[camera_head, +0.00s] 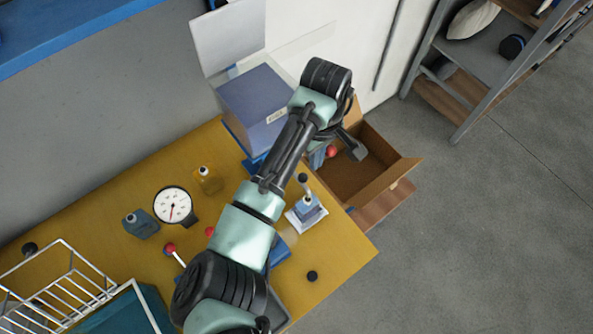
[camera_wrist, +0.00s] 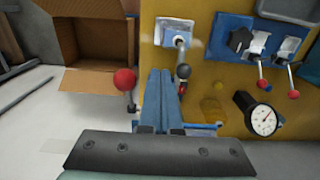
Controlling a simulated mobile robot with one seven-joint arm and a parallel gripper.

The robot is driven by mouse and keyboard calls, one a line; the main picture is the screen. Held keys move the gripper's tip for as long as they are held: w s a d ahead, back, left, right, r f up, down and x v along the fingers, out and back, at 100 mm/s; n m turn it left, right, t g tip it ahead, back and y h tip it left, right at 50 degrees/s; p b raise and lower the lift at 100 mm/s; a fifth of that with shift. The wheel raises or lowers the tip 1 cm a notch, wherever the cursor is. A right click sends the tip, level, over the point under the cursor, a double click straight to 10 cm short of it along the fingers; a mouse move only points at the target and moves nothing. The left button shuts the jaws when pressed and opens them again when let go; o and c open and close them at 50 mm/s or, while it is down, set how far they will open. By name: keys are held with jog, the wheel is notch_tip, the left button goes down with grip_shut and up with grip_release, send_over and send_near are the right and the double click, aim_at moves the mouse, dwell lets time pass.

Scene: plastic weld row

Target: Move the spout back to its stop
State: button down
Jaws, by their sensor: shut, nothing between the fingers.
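What looks like the spout is a short arm with a dark ball end (camera_head: 303,178) on a small blue-grey block (camera_head: 309,207) with a white base plate, near the table's right edge. In the wrist view the dark ball (camera_wrist: 183,71) points toward me from the block (camera_wrist: 181,39). My gripper (camera_wrist: 161,72) shows two blue fingers side by side, shut and empty. Their tips appear just left of the dark ball; I cannot tell whether they touch it. In the head view my arm partly hides the gripper. A stop cannot be made out.
A red ball knob (camera_wrist: 124,79) stands close left of my fingers. An open cardboard box (camera_head: 366,165) lies beyond the table edge. A violet box (camera_head: 262,105), a gauge (camera_head: 174,206), a yellow bottle (camera_head: 208,181) and red-knobbed levers (camera_wrist: 262,84) are nearby.

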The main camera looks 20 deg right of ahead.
notch_tip(320, 180, down, 4)
jog(key=shift+r+b, duration=0.2)
jog(key=shift+b, duration=0.45)
